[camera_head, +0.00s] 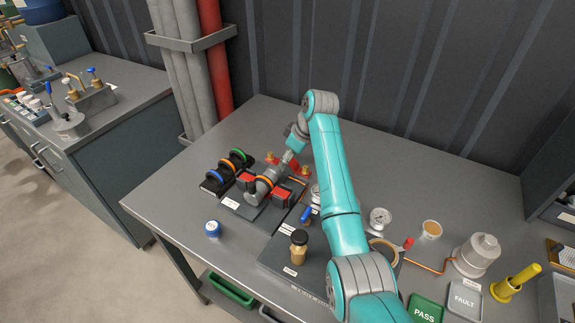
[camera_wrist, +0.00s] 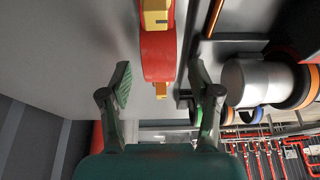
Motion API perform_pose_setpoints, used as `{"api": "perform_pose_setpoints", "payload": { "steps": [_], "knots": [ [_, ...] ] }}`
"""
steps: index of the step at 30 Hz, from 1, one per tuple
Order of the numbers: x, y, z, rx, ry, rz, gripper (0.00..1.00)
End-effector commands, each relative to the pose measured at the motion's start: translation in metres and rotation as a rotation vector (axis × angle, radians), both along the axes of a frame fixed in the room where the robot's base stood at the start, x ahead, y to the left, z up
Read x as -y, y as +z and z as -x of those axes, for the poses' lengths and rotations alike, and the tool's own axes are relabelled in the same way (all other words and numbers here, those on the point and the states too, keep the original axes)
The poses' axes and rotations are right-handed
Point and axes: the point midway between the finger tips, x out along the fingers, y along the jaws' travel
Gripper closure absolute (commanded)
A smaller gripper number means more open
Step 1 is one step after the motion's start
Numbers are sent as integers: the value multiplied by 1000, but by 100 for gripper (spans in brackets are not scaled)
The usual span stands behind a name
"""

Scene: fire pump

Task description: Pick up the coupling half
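My gripper (camera_wrist: 160,80) is open in the wrist view, its two fingers wide apart. A red part with yellow, brass-like ends (camera_wrist: 158,55) lies in line with the gap between them, apart from both fingers. A grey cylinder with an orange ring (camera_wrist: 250,82), which looks like a coupling half, is to the right of the right finger. I cannot be sure which piece the task means. In the head view my gripper (camera_head: 288,158) is low over the table's back part, partly hidden by my wrist. The grey ringed cylinder (camera_head: 262,189) sits between red blocks (camera_head: 247,181) in front of it.
A black rack with blue, orange and green rings (camera_head: 228,170) stands left of the cylinder. The table's back left (camera_head: 265,115) is clear.

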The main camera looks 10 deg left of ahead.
Motion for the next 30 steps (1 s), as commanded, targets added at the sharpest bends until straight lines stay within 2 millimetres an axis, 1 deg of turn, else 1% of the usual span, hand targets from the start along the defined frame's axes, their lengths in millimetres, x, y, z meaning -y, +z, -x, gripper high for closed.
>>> {"api": "perform_pose_setpoints", "payload": {
  "steps": [1, 7, 15, 18, 20, 23, 30],
  "knots": [
    [0, 0, 0, 0, 0, 0, 50],
    [0, 0, 0, 0, 0, 0, 100],
    [0, 2, 0, 1, 0, -1, 100],
    [0, 7, -1, 2, 1, -1, 100],
    [0, 15, -1, 3, 1, -2, 100],
    [0, 31, -1, 5, 2, -1, 100],
    [0, 76, -1, 4, 1, -2, 100]
  ]
}}
